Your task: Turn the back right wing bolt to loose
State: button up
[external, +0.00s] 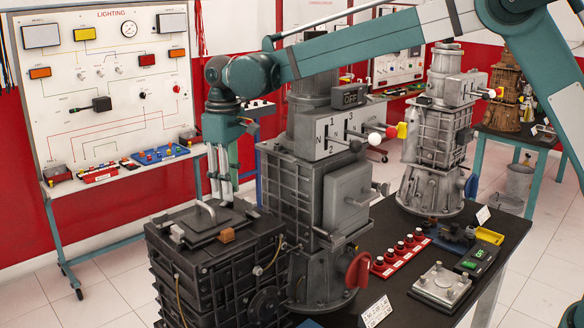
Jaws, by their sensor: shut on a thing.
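A dark ribbed metal housing (205,275) stands at the front left with a flat dark lid (200,232) on top. The lid has a pale handle (206,210). A small pale wing bolt (177,233) shows at the lid's left side, and a brown wing-shaped piece (227,236) at its front right. My gripper (224,202) points straight down at the back right corner of the lid. Its fingers are close together, low at the lid, and shut on the back right wing bolt. The fingers hide that bolt, so its angle cannot be told.
A tall grey gearbox (345,190) with levers stands close to the right of my gripper. Red push buttons (402,250), a metal plate with studs (440,285) and a green-display box (477,257) lie on the black bench (400,296). A lighting panel (110,90) stands behind left.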

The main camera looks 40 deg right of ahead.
jog(key=n+b, duration=0.1)
jog(key=n, duration=0.5)
jog(key=shift+n, duration=0.3)
jog(key=n+b, duration=0.1)
jog(key=n, duration=0.5)
jog(key=shift+n, duration=0.3)
jog(key=o, duration=0.9)
jog(key=shift+r, duration=0.15)
jog(key=shift+r, duration=5.9)
jog(key=shift+s, duration=0.1)
